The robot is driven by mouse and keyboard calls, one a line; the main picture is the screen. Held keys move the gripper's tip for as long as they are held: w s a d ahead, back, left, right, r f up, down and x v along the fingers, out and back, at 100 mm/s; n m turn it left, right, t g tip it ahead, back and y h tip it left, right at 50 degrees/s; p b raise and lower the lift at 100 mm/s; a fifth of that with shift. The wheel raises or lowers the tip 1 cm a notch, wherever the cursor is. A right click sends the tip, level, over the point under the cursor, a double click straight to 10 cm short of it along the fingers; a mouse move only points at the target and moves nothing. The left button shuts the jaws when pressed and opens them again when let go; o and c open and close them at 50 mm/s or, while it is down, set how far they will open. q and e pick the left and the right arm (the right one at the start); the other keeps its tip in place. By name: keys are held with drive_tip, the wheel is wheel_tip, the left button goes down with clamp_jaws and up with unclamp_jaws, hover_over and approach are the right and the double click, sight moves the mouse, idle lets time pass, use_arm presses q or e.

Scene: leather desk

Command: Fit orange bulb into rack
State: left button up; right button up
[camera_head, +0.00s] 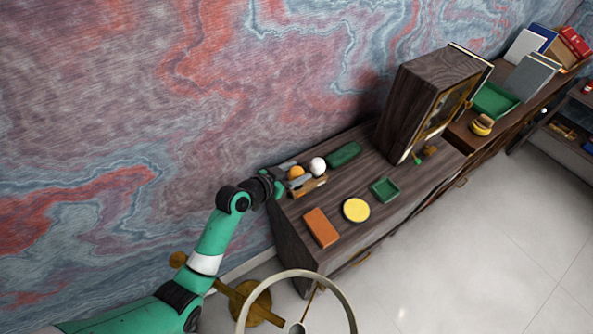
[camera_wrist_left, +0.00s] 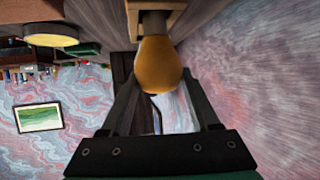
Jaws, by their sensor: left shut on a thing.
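The orange bulb (camera_head: 296,172) is at the left end of the small wooden rack (camera_head: 311,187) on the dark wooden cabinet. My left gripper (camera_head: 293,178) is shut on the bulb. In the left wrist view the bulb (camera_wrist_left: 158,66) sits between the two fingers of my gripper (camera_wrist_left: 158,82). Its narrow dark neck meets the wooden rack (camera_wrist_left: 172,8) at the top of that picture. I cannot tell how deep the neck sits in the rack. A white bulb (camera_head: 318,165) stands beside the orange one. My right gripper is not in view.
On the cabinet top (camera_head: 290,221) lie a green oblong case (camera_head: 344,153), an orange block (camera_head: 321,227), a yellow disc (camera_head: 356,210) and a green tray (camera_head: 385,190). A tall dark wooden case (camera_head: 413,100) stands at the right. The marbled wall is close behind.

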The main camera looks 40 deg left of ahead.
use_arm(q)
drive_tip(key=shift+f, duration=0.35)
drive_tip(key=o, duration=1.4)
drive_tip(key=shift+o, duration=0.2)
drive_tip(key=shift+r+p, duration=3.9)
drive_tip(key=shift+r, duration=0.65)
